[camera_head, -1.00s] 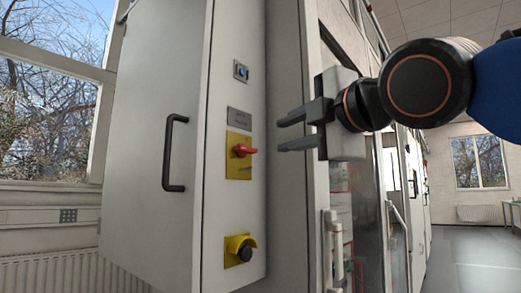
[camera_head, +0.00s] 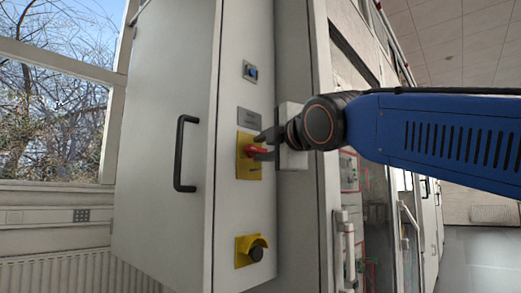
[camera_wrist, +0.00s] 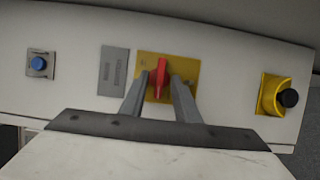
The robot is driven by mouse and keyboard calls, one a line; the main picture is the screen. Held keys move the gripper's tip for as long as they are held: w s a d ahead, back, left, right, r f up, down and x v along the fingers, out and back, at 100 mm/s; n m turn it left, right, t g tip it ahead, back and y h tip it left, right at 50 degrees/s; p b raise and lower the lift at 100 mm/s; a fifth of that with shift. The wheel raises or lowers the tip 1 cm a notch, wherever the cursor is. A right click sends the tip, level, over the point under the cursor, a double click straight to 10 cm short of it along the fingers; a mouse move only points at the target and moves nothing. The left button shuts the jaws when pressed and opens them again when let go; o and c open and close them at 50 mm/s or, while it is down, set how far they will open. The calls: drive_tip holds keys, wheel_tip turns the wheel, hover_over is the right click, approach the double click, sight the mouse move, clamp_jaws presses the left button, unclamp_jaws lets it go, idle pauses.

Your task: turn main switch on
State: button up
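The main switch is a red rotary handle (camera_head: 256,150) on a yellow plate (camera_head: 249,172), mounted on the narrow panel of the white cabinet. In the wrist view the red handle (camera_wrist: 161,73) points along the fingers and lies between their tips, on the yellow plate (camera_wrist: 190,67). My gripper (camera_head: 264,146) is at the switch with its fingers open, one on each side of the handle. In the wrist view my gripper (camera_wrist: 159,84) shows small gaps between the handle and each finger. Contact with the plate cannot be told.
A blue button (camera_head: 251,71) and a grey label plate (camera_head: 250,117) are above the switch. A black knob on a yellow guarded mount (camera_head: 250,250) is below it. A black door handle (camera_head: 182,153) is on the cabinet's left face. White pipework (camera_head: 343,240) stands right of the panel.

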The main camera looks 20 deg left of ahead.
drive_tip(key=shift+w+a, duration=0.45)
drive_tip(key=shift+c, duration=0.6)
clamp_jaws()
